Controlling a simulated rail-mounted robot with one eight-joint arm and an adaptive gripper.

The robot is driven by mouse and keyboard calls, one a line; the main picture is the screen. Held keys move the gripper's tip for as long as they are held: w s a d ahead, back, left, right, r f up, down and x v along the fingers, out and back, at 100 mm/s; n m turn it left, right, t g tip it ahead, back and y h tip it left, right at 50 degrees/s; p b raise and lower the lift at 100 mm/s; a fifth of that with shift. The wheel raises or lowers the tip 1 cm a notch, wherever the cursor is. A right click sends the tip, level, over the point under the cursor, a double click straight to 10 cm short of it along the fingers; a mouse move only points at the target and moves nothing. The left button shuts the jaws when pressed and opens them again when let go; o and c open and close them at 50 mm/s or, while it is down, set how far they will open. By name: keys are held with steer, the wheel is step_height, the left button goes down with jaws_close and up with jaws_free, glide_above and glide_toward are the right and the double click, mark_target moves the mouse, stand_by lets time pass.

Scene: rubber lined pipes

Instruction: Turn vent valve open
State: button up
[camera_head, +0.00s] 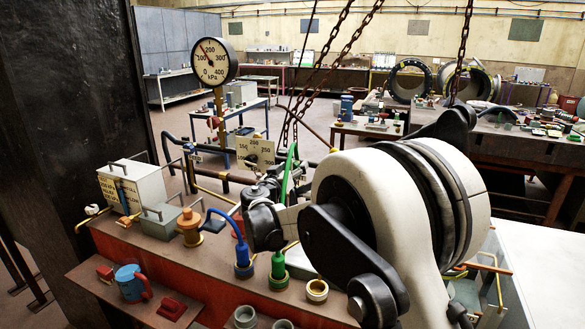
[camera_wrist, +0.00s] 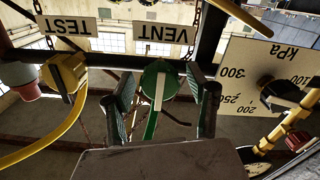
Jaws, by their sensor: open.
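The green vent valve (camera_wrist: 158,78) has a round body with a pale stripe and a green lever (camera_wrist: 151,124) running down from it in the wrist view. The VENT label (camera_wrist: 164,33), upside down here, sits just above it. My gripper (camera_wrist: 161,80) is open, with one finger on each side of the green valve. I cannot tell whether either finger touches it. In the head view a green curved part (camera_head: 289,172) shows beside my arm; my arm hides most of the valve area.
A yellow valve (camera_wrist: 65,74) under the TEST label (camera_wrist: 66,28) stands left of the vent valve. A square gauge plate (camera_wrist: 240,74) is close on the right. In the head view, chains (camera_head: 327,50) hang near my arm, and a round gauge (camera_head: 214,62) stands behind the bench.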

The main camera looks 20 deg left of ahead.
steer(key=shift+c, duration=0.3)
steer(key=c, duration=1.1)
steer(key=shift+f, duration=0.1)
steer(key=n+b, duration=0.3)
steer(key=n, duration=0.1)
steer(key=shift+f, duration=0.1)
steer(key=n+b, duration=0.2)
steer(key=n, duration=0.2)
steer(key=shift+b, duration=0.3)
steer(key=n+b, duration=0.1)
steer(key=n, duration=0.4)
steer(key=shift+b, duration=0.4)
steer(key=n+b, duration=0.1)
steer(key=n, duration=0.3)
steer(key=shift+n, duration=0.4)
